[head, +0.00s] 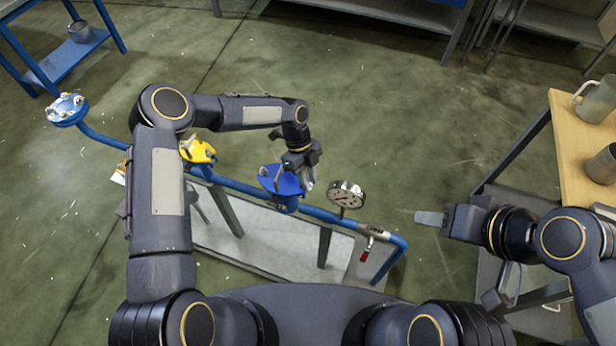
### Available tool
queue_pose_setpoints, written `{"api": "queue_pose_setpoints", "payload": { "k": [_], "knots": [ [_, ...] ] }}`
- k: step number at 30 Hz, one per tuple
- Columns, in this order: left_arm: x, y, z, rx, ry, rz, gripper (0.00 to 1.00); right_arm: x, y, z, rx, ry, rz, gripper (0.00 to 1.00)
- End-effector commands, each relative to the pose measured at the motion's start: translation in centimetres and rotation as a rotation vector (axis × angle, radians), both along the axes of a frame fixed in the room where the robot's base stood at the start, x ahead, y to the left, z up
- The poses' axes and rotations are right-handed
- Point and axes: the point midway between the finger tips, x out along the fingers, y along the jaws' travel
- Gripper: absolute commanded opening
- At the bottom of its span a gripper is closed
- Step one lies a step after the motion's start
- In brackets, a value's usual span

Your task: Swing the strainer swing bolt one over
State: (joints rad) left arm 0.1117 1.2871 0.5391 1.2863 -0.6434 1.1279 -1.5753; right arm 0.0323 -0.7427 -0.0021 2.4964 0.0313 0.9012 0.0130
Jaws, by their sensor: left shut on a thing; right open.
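The blue strainer body (285,205) stands on the blue pipe, with a wide blue top (278,181). My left gripper (305,177) points down at the right edge of this top. It is shut on a small pale metal piece there, apparently swing bolt one; the fingers hide most of it, so its tilt cannot be told. My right gripper (430,218) is open and empty, out to the right of the pipe, touching nothing.
A red-handled valve (367,250) hangs near the pipe's end. A wooden table (568,136) with metal jugs is at right.

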Motion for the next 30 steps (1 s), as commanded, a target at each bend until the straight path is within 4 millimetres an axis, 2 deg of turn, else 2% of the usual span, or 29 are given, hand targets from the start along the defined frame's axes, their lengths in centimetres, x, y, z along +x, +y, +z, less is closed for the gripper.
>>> {"api": "queue_pose_setpoints", "payload": {
  "k": [7,12,25,26,28,30],
  "knots": [
    [-0.4,-1.4,-1.0,0.164,-0.059,-0.010,0.00,0.0,0.0,-3.7,0.000,0.000,0.000,0.49],
    [-0.7,-2.3,-1.2,0.296,-0.100,-0.007,0.00,0.0,0.0,-5.3,0.000,0.000,0.000,0.49],
    [-0.8,-2.5,-0.9,0.352,-0.116,0.001,0.00,0.0,0.0,-5.5,0.000,0.000,0.000,0.49],
    [-0.8,-2.5,-0.9,0.351,-0.115,0.001,0.22,0.0,0.0,-5.5,0.000,0.000,0.000,0.49],
    [-0.8,-2.5,-0.9,0.351,-0.115,0.000,0.30,0.0,0.0,-5.5,0.000,0.000,0.000,0.49],
    [-0.8,-2.5,-1.0,0.351,-0.115,0.000,0.30,0.0,0.0,-5.5,0.000,0.000,0.000,0.49]
  ]
}}
